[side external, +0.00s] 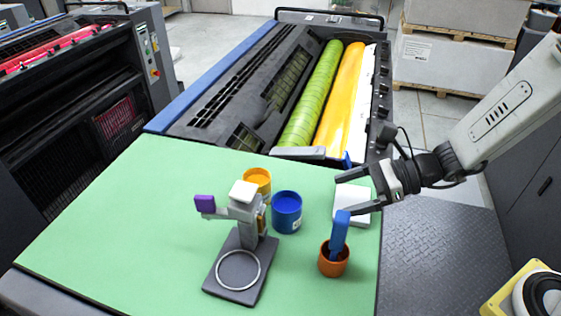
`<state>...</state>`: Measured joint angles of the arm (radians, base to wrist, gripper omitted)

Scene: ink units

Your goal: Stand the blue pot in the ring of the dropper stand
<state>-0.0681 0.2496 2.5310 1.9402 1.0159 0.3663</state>
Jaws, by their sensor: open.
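The blue pot (287,214) stands upright on the green table top, right of the dropper stand's column. The dropper stand (242,225) has a dark grey base, a grey column with a white top and a purple piece sticking out left. Its pale ring (238,270) is at the front of the base, with nothing in it. My gripper (350,191) is open, right of the blue pot, its fingers pointing left. Its lower fingertip overlaps the top of a blue handle in the picture; I cannot tell whether they touch.
A yellow pot (257,181) stands behind the blue pot, partly hidden by the stand. An orange cup (333,262) holds the upright blue handle (340,235). A white block (356,202) lies behind my gripper. The green surface (120,235) is clear at left.

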